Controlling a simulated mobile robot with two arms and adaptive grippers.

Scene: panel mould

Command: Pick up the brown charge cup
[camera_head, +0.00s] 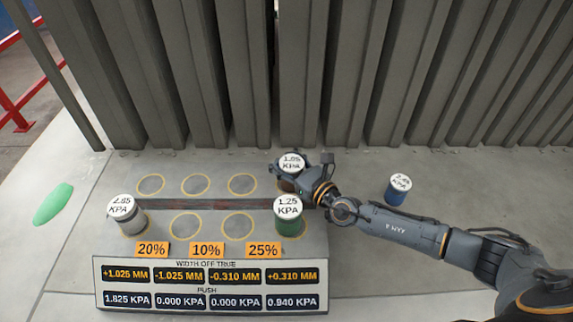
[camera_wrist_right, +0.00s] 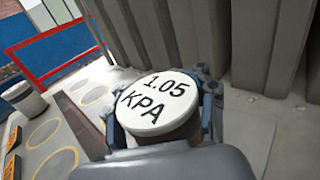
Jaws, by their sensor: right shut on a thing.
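The brown charge cup (camera_head: 291,163) has a white lid marked 1.05 KPA and stands at the back right of the plate. Its body is mostly hidden by my right gripper (camera_head: 303,184) in the head view. My right gripper is shut on the cup. In the right wrist view the lid of the brown charge cup (camera_wrist_right: 158,103) fills the middle, upright between the fingers. I cannot tell whether its base touches the plate. My left gripper is not in view.
A green cup (camera_head: 288,222) marked 1.25 stands just in front of my gripper. A grey cup (camera_head: 126,214) stands at left, a blue cup (camera_head: 398,190) at right. A dark bar (camera_head: 200,204) crosses the plate. Tall grey panels (camera_head: 300,70) rise close behind.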

